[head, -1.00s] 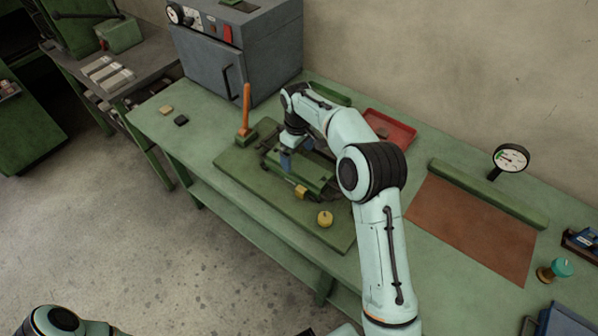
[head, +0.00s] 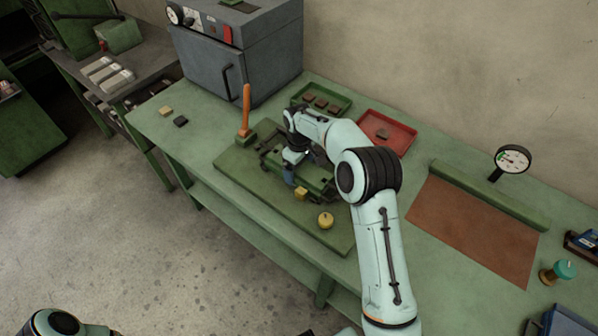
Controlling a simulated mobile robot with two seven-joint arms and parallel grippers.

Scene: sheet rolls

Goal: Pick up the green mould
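A dark green block-like body (head: 318,178), which looks like the green mould, sits in a fixture on the green base board (head: 240,180). My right arm reaches over it from the front right. The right gripper (head: 289,174) points down at the body's left end, low over the fixture. Its fingers are small and partly hidden, so I cannot tell whether they are open or touch anything. Of my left arm only a link shows at the bottom left corner; its gripper is out of view.
An orange lever (head: 246,108) stands upright at the board's back left. A yellow knob (head: 325,220) and a yellow block (head: 301,194) are at its front. Behind are a green tray (head: 346,108) with several brown pieces and a red tray (head: 404,148). A brown sheet (head: 470,230) lies right.

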